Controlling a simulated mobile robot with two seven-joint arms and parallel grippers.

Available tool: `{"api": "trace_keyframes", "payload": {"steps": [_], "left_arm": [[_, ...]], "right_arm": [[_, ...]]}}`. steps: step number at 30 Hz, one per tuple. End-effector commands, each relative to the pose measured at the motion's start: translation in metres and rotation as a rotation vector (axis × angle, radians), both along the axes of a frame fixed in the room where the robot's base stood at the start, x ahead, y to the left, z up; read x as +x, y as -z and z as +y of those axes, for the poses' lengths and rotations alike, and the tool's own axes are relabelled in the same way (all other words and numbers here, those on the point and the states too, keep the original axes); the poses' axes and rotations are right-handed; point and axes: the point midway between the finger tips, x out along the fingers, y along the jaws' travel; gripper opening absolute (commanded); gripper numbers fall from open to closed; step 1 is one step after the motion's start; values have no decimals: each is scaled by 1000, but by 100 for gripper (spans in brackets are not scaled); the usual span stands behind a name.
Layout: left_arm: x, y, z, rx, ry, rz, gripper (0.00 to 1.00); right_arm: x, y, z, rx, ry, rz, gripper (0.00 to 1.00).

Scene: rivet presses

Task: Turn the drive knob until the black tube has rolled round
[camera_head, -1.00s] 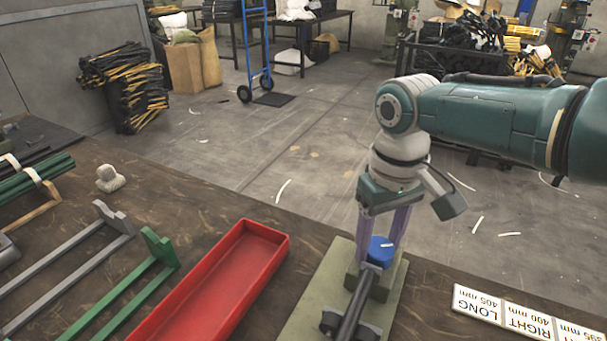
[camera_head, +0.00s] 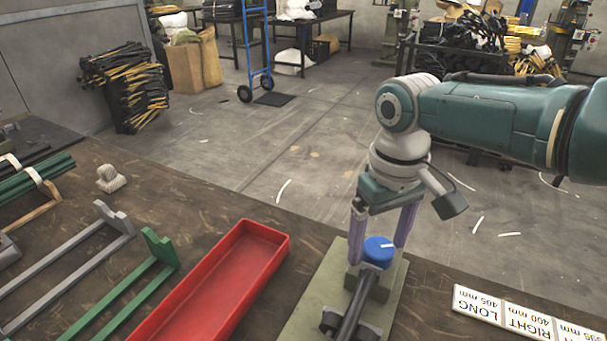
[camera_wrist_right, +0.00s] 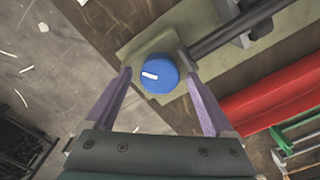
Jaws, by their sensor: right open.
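The drive knob (camera_head: 379,251) is a blue disc with a white mark, on a stand on a pale green base plate (camera_head: 318,292). In the right wrist view the blue knob (camera_wrist_right: 158,73) shows its white mark pointing left. The black tube (camera_head: 354,308) lies along the plate on dark rollers and runs out of the bottom of the head view. It also shows in the wrist view (camera_wrist_right: 215,38). My right gripper (camera_head: 382,243) is open, with its purple fingers on either side of the knob and apart from it. My left gripper is not in view.
A red tray (camera_head: 262,231) lies left of the plate, with green (camera_head: 160,246) and grey (camera_head: 112,216) racks beyond it. A white label strip (camera_head: 520,318) lies at the right. A small pale knotted object (camera_head: 110,178) sits at the table's far edge.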

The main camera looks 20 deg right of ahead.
Motion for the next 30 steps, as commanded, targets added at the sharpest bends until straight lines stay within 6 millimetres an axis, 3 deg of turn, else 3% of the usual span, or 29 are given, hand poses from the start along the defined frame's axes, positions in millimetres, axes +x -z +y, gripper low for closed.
{"api": "trace_keyframes", "payload": {"steps": [9, 15, 20, 30], "left_arm": [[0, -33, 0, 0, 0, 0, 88], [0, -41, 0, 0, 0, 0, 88], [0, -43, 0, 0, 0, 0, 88], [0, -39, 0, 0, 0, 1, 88]], "right_arm": [[1, -59, 0, -1, -1, -5, 88], [1, -89, 0, 0, 0, -3, 88], [0, -98, 0, 0, 1, -1, 88], [2, -98, 5, -1, -49, -9, 88]]}}
